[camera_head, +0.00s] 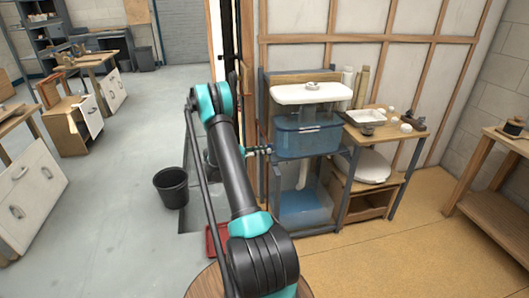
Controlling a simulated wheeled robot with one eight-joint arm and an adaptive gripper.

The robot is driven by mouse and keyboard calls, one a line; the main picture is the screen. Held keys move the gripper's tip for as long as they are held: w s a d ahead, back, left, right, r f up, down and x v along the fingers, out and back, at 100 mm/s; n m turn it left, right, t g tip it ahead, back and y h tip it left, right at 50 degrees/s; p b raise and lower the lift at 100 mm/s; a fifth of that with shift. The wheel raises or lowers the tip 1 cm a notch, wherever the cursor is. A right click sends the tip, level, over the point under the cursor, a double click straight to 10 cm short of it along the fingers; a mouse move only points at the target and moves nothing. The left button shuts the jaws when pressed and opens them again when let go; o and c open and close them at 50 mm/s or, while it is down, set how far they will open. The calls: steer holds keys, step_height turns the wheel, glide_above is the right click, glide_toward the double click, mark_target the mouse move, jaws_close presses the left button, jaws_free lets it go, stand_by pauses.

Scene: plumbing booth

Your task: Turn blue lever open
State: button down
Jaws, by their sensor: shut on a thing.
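My arm stands in the middle of the view and hides much of what is behind it. My gripper (262,150) shows small and dark just right of the arm link, at the left side of the blue water tank (307,137). It is shut at a small fitting beside the tank. The blue lever is too small and too covered to make out apart from the jaws, so its angle cannot be told.
A wooden side table (403,142) with small parts stands to the right. A black bucket (171,187) and a red tray (216,240) are on the floor. Open floor lies at left.

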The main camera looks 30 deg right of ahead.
steer(key=c, duration=1.5)
jaws_free()
steer(key=shift+c, duration=0.2)
steer(key=shift+a, duration=0.15)
steer(key=v, duration=1.1)
steer(key=shift+w+a, duration=0.15)
steer(key=shift+a, duration=0.2)
